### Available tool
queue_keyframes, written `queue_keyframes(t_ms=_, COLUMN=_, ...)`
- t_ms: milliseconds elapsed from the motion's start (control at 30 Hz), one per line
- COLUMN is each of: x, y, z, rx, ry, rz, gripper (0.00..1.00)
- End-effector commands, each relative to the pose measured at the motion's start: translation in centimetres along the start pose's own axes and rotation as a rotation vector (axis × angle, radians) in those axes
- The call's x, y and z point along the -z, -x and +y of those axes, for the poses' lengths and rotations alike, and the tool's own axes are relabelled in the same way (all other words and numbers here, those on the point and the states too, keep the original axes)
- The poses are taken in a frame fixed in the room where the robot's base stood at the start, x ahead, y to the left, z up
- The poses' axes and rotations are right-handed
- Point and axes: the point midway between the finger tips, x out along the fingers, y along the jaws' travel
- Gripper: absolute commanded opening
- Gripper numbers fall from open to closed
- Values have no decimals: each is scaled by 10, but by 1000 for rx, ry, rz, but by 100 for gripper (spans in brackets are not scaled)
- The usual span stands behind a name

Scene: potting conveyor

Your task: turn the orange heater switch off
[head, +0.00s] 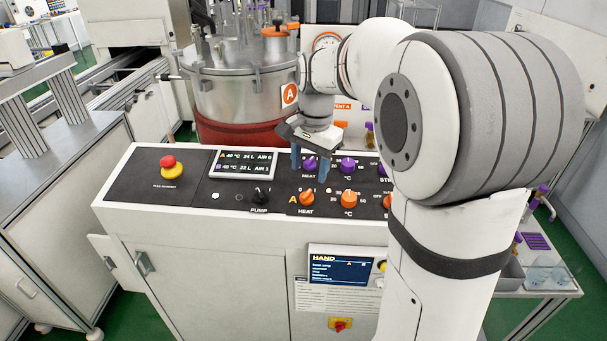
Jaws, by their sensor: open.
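The orange heater switch (306,198) is a small knob in the front row of the sloped black panel. It stands beside a letter A, above the word HEAT. Its pointer is too small to read for sure. My gripper (310,165) is open and empty, with blue fingers pointing down. It is over the back row of the panel, behind the orange switch and apart from it. The purple heater knob (310,165) shows between the fingers; I cannot tell whether they touch it.
An orange °C knob (348,197) and a purple °C knob (347,165) stand to the right. A black pump knob (261,195), a display (244,164) and a red emergency button (168,162) are to the left. My arm hides the panel's right end. A steel tank (235,95) stands behind.

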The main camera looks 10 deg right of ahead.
Motion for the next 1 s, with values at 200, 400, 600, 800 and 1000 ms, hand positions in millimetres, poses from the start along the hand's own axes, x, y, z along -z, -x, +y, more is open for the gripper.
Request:
queue_keyframes(t_ms=200, x=0, y=-32, z=0, rx=-3, ry=-2, rz=-4, gripper=53)
queue_keyframes(t_ms=400, x=0, y=-61, z=1, rx=-2, ry=-2, rz=-3, gripper=53)
queue_keyframes(t_ms=600, x=0, y=-73, z=1, rx=-1, ry=-2, rz=-1, gripper=53)
queue_keyframes(t_ms=800, x=0, y=-74, z=1, rx=0, ry=-2, rz=0, gripper=53)
queue_keyframes(t_ms=1000, x=0, y=-74, z=1, rx=0, ry=-2, rz=0, gripper=39)
